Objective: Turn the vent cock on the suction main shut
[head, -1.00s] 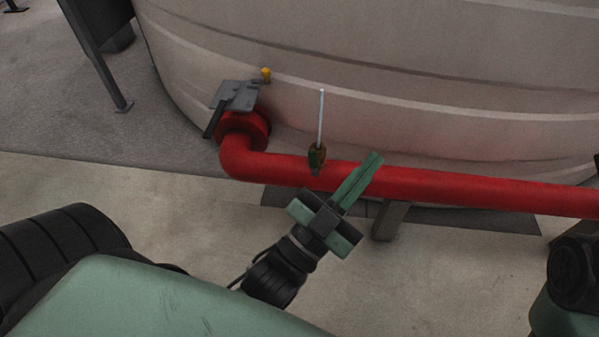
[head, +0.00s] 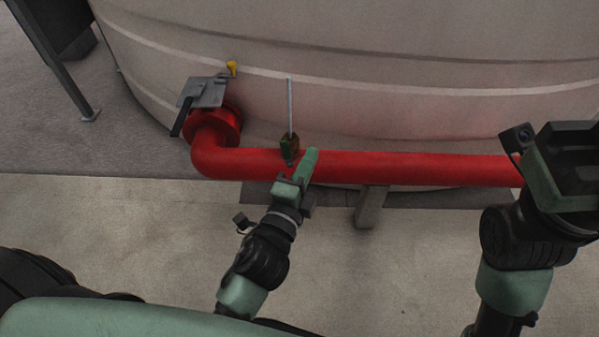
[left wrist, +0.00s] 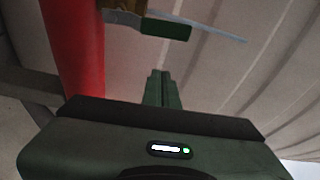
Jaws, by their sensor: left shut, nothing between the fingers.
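The suction main is the red pipe (head: 420,167) along the tank's foot. The vent cock (head: 289,147) stands on it, a small brass body with a green handle and a thin pale tube rising from it. In the left wrist view the green handle (left wrist: 166,28) is near the top, with brass behind it partly cut off by the frame. My left gripper (head: 309,156) is shut and empty, its fingers just right of the cock in the head view. They look apart from the handle in the wrist view. My right gripper's body (head: 565,165) is at the right edge; its fingers are not visible.
The large beige tank (head: 380,90) rises behind the pipe. A grey valve cover (head: 204,92) with a yellow knob (head: 231,68) sits above the red flange at the left. A support post (head: 369,207) stands under the pipe. The concrete floor in front is mostly clear.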

